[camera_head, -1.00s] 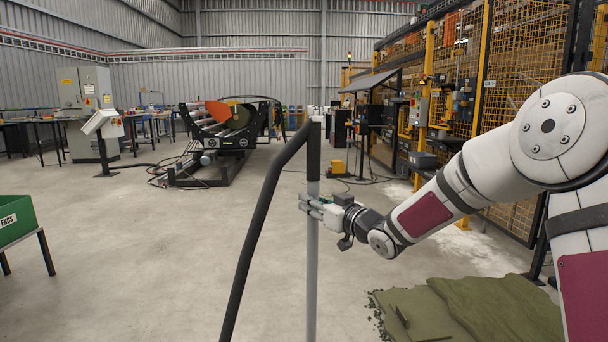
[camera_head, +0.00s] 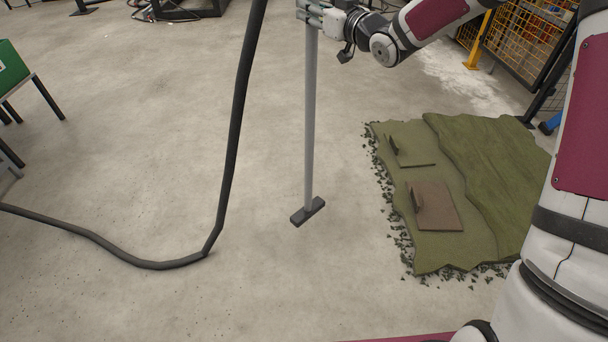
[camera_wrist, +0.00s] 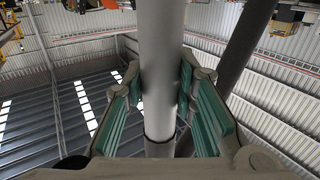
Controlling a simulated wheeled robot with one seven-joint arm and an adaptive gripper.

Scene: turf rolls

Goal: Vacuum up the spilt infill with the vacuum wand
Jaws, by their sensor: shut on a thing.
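The vacuum wand (camera_head: 310,120) is a long grey tube, upright, with a dark flat head (camera_head: 307,212) at its foot, at or just above the concrete. My gripper (camera_head: 312,14) is shut around the upper tube. In the wrist view the teal-padded fingers of my gripper (camera_wrist: 160,85) flank the tube. A black hose (camera_head: 235,130) runs from above down to the floor left of the wand. The spilt infill (camera_head: 399,236) is dark green crumbs along the left and front edges of the turf, right of the wand head and apart from it.
Ragged green turf (camera_head: 480,165) lies on the floor at right. A green square plate (camera_head: 412,153) and a brown one (camera_head: 437,207), each with an upright piece, lie on it. A green bin (camera_head: 10,65) on a stand is at far left. Yellow fencing (camera_head: 520,45) stands at back right.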

